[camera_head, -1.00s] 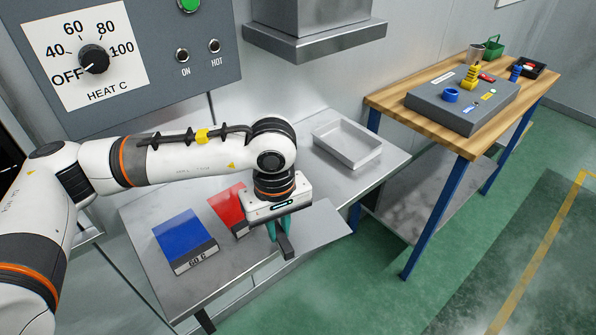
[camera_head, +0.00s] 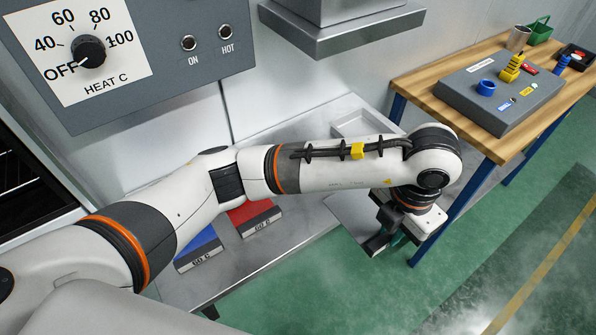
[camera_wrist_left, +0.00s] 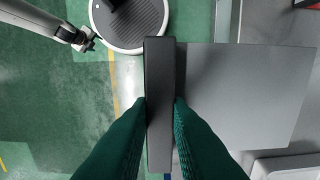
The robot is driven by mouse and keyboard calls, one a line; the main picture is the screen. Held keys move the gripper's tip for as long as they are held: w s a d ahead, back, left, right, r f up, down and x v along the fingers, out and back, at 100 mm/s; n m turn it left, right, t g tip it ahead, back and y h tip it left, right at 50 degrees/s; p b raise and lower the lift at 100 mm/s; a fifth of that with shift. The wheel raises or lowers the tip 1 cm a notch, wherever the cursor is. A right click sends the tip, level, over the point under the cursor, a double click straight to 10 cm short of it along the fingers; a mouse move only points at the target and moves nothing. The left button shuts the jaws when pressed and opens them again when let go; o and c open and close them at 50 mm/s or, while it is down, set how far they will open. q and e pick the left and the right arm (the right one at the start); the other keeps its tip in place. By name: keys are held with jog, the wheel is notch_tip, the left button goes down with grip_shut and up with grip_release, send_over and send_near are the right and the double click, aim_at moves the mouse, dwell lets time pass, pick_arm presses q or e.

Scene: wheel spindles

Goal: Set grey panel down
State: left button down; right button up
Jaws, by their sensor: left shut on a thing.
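My left gripper (camera_head: 392,240) is shut on the dark bar-shaped handle (camera_head: 377,244) of the grey panel (camera_head: 352,218). In the head view my arm hides part of the flat panel, which is at the right end of the steel bench. The left wrist view shows the teal fingers (camera_wrist_left: 160,108) on both sides of the handle (camera_wrist_left: 160,70), with the grey panel (camera_wrist_left: 245,95) to the right. I cannot tell whether the panel touches anything below. My right gripper (camera_wrist_left: 88,43) shows small at the upper left there; its opening is unclear.
The steel bench (camera_head: 265,255) carries a blue block (camera_head: 200,250) and a red block (camera_head: 258,218), both partly behind my arm. A pale tray (camera_head: 350,127) is at its back. A wooden table (camera_head: 480,135) with a grey fixture box (camera_head: 500,95) stands to the right, beyond a gap.

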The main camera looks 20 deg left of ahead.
pick_arm(q)
jog(key=w+a+p, duration=0.2)
jog(key=w+a, duration=0.2)
jog(key=a, duration=0.1)
jog(key=w+a+f+p, duration=0.1)
jog(key=w+a+p, duration=0.2)
jog(key=w+a, duration=0.1)
jog(key=w+a+f+p, duration=0.1)
jog(key=w+a+p, duration=0.1)
jog(key=a, duration=0.4)
jog(key=shift+w+a+p, duration=0.25)
jog(key=shift+w+p, duration=0.1)
jog(key=shift+w, duration=0.55)
jog(key=shift+d+f, duration=0.1)
jog(key=shift+f, duration=0.5)
notch_tip(320, 180, down, 3)
jog(key=shift+r+p, duration=0.2)
jog(key=shift+p, duration=0.6)
jog(key=shift+f+p, duration=0.2)
jog(key=shift+p, duration=0.2)
jog(key=shift+w+a+f, duration=0.1)
jog(key=shift+a+f, duration=0.1)
jog(key=shift+f, duration=0.15)
